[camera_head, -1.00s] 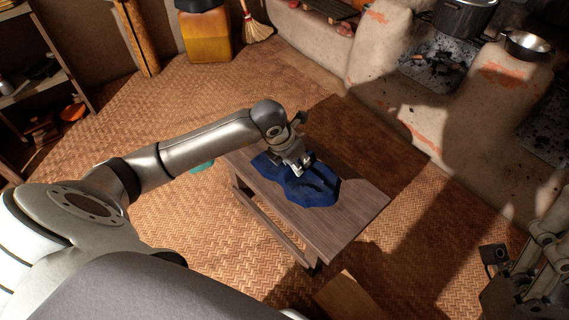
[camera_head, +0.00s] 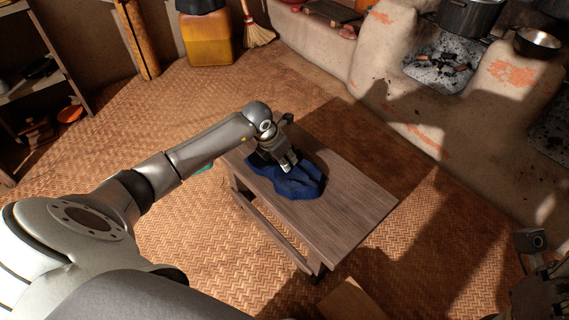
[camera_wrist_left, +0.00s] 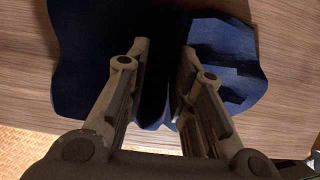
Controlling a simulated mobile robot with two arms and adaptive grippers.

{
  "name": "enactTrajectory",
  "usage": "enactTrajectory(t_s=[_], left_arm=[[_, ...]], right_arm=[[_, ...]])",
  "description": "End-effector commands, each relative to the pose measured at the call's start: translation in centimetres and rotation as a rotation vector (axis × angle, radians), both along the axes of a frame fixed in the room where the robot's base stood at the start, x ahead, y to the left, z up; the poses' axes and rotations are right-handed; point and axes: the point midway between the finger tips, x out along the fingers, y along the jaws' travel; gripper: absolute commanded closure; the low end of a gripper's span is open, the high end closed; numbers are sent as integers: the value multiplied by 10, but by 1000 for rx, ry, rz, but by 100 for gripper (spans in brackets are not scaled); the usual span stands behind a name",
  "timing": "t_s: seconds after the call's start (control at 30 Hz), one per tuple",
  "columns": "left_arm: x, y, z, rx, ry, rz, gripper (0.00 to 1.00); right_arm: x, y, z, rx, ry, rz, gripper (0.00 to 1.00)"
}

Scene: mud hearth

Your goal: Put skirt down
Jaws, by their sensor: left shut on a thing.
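The skirt is a dark blue crumpled cloth (camera_head: 299,183) on the left part of a wooden table (camera_head: 345,212). My left gripper (camera_head: 289,164) is over the cloth and shut on a fold of it. In the left wrist view the fingers (camera_wrist_left: 165,60) point into the skirt (camera_wrist_left: 225,60), with dark blue folds between them and spread to both sides. The skirt touches the tabletop. My right gripper (camera_head: 545,285) shows only in part at the lower right edge of the head view, away from the table; its fingers are not clear.
The right half of the tabletop is bare. A mud hearth (camera_head: 420,100) with a pot (camera_head: 467,16) and a metal bowl (camera_head: 537,42) stands at the upper right. A yellow container (camera_head: 207,40) and a broom (camera_head: 257,30) are at the back. Woven matting covers the floor.

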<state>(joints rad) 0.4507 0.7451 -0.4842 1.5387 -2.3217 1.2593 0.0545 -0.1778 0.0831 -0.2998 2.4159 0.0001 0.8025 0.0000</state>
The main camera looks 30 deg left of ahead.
Motion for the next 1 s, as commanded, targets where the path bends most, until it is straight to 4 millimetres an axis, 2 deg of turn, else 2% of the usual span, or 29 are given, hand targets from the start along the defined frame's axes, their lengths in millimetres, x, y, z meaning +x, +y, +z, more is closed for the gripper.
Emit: enactTrajectory(t_s=[0.43,0.47,0.6,0.63,1.0], left_arm=[[1,0,-7,-1,-3,1,100],[0,0,-8,-1,-1,1,76],[0,0,-7,0,0,1,58],[0,0,-7,0,0,1,55],[0,0,-3,-1,-1,1,55]], right_arm=[[1,1,1,-2,-14,-1,60],[1,1,2,-3,-16,-1,60],[1,1,3,-3,-16,-1,60],[1,1,3,-3,-16,-1,60],[0,1,5,-2,-17,0,60]])
